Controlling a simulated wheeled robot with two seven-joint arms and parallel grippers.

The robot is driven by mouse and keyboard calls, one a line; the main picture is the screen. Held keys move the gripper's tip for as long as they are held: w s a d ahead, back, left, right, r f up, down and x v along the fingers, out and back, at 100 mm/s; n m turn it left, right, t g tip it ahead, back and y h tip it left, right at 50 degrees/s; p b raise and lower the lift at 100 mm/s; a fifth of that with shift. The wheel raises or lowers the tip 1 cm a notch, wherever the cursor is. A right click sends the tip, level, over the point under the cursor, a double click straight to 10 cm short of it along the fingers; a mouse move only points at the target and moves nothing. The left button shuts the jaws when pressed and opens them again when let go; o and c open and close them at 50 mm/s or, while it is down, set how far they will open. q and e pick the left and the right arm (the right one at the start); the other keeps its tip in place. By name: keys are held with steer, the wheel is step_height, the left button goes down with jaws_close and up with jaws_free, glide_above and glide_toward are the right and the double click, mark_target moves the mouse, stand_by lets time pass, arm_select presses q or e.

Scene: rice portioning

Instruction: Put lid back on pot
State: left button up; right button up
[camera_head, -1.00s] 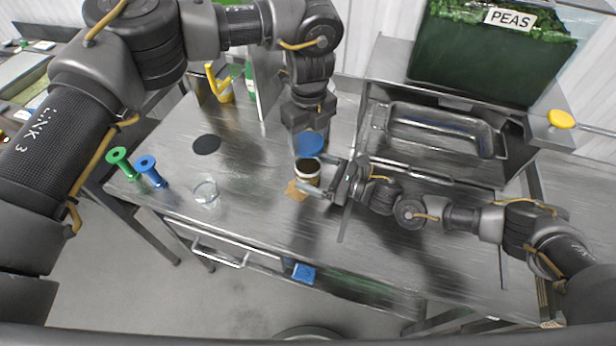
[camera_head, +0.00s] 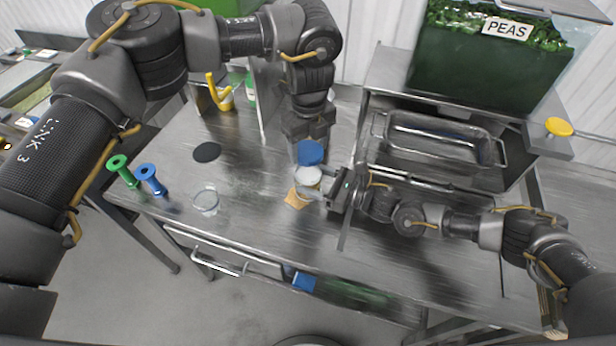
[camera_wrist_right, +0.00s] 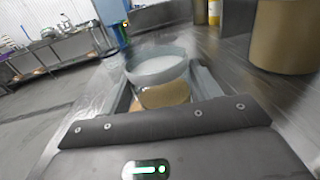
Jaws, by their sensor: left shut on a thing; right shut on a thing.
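A small pot (camera_head: 306,186) with a tan side and a pale round top stands near the middle of the steel table. In the right wrist view the pot (camera_wrist_right: 165,94) is upright between the fingers, with a grey rim around a whitish top. My right gripper (camera_head: 320,188) is shut on the pot from the right side. My left gripper (camera_head: 309,140) points down just behind the pot, shut on a blue round lid (camera_head: 311,153). The lid shows close behind the pot's top in the head view. Its fingertips are partly hidden, and I cannot tell the height gap.
A clear glass (camera_head: 205,201), a blue spool-shaped thing (camera_head: 150,178), a green one (camera_head: 121,170) and a dark disc (camera_head: 207,152) are left. A metal tray (camera_head: 440,140) and a peas bin (camera_head: 490,65) stand right.

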mark_target(309, 168)
arm_select(q)
steer(key=shift+f, duration=2.4)
steer(key=shift+f, duration=0.9)
steer(key=shift+f, duration=0.55)
